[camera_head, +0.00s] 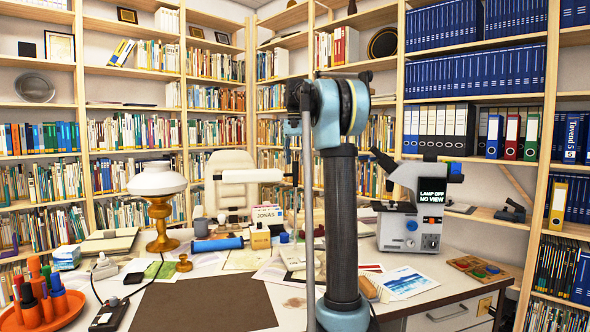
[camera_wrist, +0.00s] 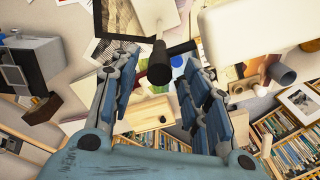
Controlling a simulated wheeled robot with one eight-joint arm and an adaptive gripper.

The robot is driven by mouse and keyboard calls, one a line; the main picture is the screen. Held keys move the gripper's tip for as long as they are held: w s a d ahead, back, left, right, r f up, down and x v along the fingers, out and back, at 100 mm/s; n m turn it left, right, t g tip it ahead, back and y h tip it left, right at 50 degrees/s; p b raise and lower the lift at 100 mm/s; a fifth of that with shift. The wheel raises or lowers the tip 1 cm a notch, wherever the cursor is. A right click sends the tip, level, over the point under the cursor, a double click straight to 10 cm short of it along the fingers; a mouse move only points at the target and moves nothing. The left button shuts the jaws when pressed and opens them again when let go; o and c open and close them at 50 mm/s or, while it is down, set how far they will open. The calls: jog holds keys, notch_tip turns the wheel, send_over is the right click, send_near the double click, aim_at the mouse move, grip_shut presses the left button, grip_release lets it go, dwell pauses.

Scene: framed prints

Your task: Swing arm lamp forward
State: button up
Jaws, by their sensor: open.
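In the head view, a cream-coloured jointed piece with a flat slab (camera_head: 252,176) stands behind the desk, left of my arm; I cannot tell surely whether it is the arm lamp. A large cream shape (camera_wrist: 262,28) at the top right of the wrist view may be the same piece. My gripper (camera_wrist: 158,70) is open, its fingers spread wide. A black cylinder (camera_wrist: 160,62) on a pale stem shows between the fingertips; whether it touches them or lies beyond, I cannot tell. The head view barely shows my gripper, hidden behind my arm.
A brass lamp with a white shade (camera_head: 157,184) stands on the desk at left. A microscope (camera_head: 411,210) with a screen reading "LAMP OFF NO VIEW" is at right. An orange tray (camera_head: 65,308) with pens is front left. Papers cover the desk (camera_head: 468,258); bookshelves surround it.

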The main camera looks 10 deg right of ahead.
aim_at(295, 165)
jog(key=shift+f, duration=1.6)
jog(key=shift+c, duration=0.6)
grip_shut()
